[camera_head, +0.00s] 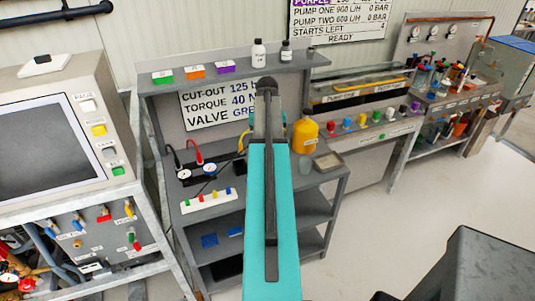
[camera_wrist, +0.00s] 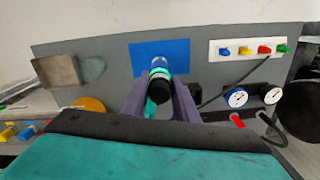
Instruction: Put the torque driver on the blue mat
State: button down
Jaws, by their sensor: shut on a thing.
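The torque driver (camera_wrist: 160,95), black with bright green-teal bands, is held between the two grey-purple fingers of my gripper (camera_wrist: 158,88) in the wrist view. I see it nearly end-on. The blue mat (camera_wrist: 180,52) lies flat on the grey bench top directly beyond the driver. The driver overlaps the mat's near part in this view. I cannot tell whether its far end touches the mat.
A white strip with colored knobs (camera_head: 208,201) and gauges with leads (camera_head: 184,174) stand left of my arm. A yellow bottle (camera_head: 305,136) and a shallow tray (camera_head: 328,162) stand to its right. A shelf with bottles (camera_head: 258,53) runs above the bench's back.

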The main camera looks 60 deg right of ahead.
notch_tip(320, 180, down, 3)
jog(key=shift+r+b, duration=0.2)
jog(key=shift+b, duration=0.5)
jog(key=c, duration=1.4)
grip_release()
jog(key=shift+r, duration=0.1)
jog(key=shift+r+p, duration=3.7)
jog(key=shift+r, duration=2.2)
jog(key=shift+w, duration=0.1)
